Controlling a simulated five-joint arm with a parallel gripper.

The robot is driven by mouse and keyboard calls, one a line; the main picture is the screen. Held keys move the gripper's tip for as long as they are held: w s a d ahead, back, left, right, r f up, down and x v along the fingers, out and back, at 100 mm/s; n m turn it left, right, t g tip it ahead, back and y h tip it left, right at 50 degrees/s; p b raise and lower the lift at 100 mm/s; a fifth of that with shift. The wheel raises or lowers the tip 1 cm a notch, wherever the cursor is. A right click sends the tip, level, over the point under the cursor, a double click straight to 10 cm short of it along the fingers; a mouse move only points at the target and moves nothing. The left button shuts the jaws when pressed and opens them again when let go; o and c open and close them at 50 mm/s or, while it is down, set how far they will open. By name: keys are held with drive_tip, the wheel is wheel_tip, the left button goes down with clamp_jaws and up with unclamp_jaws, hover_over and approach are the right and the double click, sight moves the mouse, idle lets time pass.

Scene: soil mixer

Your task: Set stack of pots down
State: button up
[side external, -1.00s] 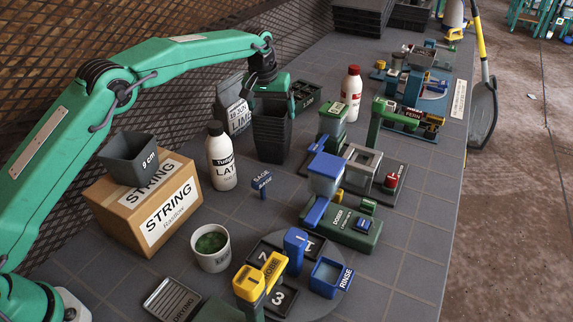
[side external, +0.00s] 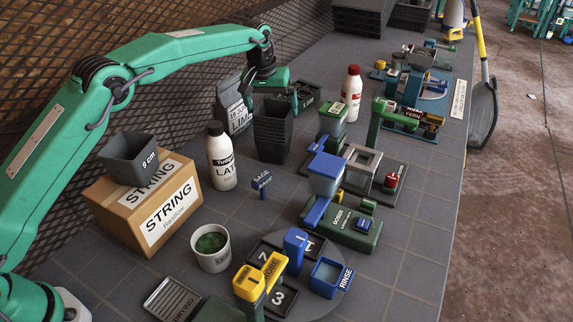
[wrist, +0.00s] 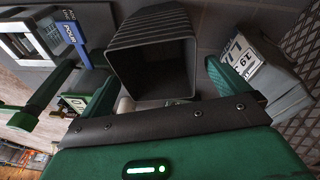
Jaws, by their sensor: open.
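The stack of dark grey square pots (side external: 272,131) stands upright on the tiled bench, right of the white bottle with a black cap. My gripper (side external: 276,84) is open, just behind and above the stack's rim in the side view. In the wrist view the open top of the stack (wrist: 150,62) shows between my two spread green fingers (wrist: 160,88), with a gap at the right finger. The stack's underside is hidden.
The white bottle (side external: 221,160) stands left of the stack. A grey lime bag (side external: 232,105) is close behind it, and a dark tray (side external: 306,95) is behind to the right. A small blue sage marker (side external: 262,182) stands in front. Green-and-blue equipment (side external: 325,175) is at the right.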

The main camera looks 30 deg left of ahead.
drive_tip(key=v, duration=1)
drive_tip(key=shift+r, duration=0.3)
drive_tip(key=s+a+r+m+t, duration=0.1)
drive_tip(key=s+a+r, duration=0.15)
drive_tip(key=s, duration=0.45)
drive_tip(key=s+a+r, duration=0.2)
drive_tip(key=s+r, duration=0.2)
drive_tip(key=s, duration=0.3)
drive_tip(key=s+a+r+m+t, duration=0.1)
drive_tip(key=s+a+r, duration=0.25)
drive_tip(key=s, duration=0.25)
drive_tip(key=s+a+f, duration=0.1)
drive_tip(key=s+f, duration=0.4)
drive_tip(key=s, duration=0.6)
drive_tip(key=s+a+f+m+t, duration=0.1)
drive_tip(key=s+f, duration=0.4)
drive_tip(key=s, duration=0.6)
drive_tip(key=shift+a, duration=0.2)
